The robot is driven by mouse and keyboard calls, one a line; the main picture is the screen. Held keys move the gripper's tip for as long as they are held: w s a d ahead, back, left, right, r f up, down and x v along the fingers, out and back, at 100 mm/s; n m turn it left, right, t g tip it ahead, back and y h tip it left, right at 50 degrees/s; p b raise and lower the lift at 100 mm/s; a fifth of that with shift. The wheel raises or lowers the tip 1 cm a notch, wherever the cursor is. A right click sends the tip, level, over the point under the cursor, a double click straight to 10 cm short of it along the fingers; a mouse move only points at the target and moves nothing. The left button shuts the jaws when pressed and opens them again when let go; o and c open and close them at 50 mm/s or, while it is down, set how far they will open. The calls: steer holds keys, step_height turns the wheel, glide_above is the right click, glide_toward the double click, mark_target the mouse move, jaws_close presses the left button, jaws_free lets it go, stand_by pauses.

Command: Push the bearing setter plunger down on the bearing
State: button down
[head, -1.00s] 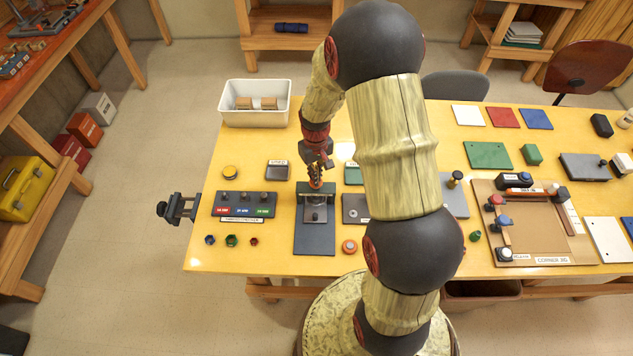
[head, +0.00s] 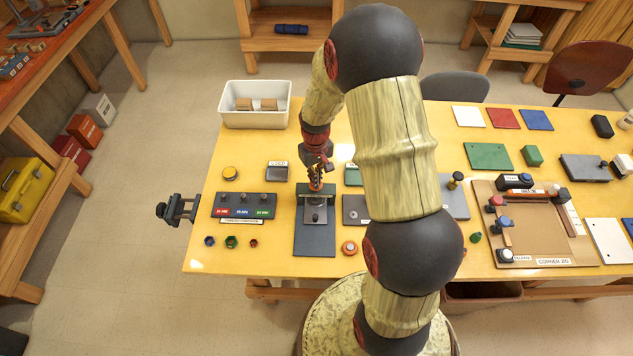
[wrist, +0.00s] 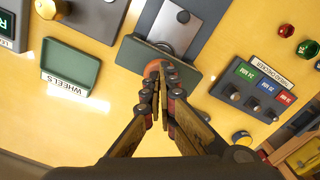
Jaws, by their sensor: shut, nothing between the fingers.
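The bearing setter (head: 314,240) is a dark grey base with a green crosspiece (wrist: 138,52) at its back. A small grey round piece, apparently the bearing, lies on its light metal plate; it shows in the wrist view (wrist: 183,16). My gripper (head: 316,188) is over the crosspiece, fingers pointing down. In the wrist view my gripper (wrist: 166,66) is shut and empty, its tips at an orange-red round knob (wrist: 152,69), apparently the plunger top. The fingers partly cover the knob, and I cannot tell whether they touch it. The plunger's lower end is hidden.
A thread checker (head: 244,205) with several knobs stands left of the setter. A dark plate (head: 355,209) and an orange round button (head: 349,247) are to its right. A white bin (head: 255,118) is at the back left. Bare yellow table lies behind the setter.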

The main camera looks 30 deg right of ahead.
steer(key=shift+r+p, duration=1.85)
steer(key=shift+r, duration=1.2)
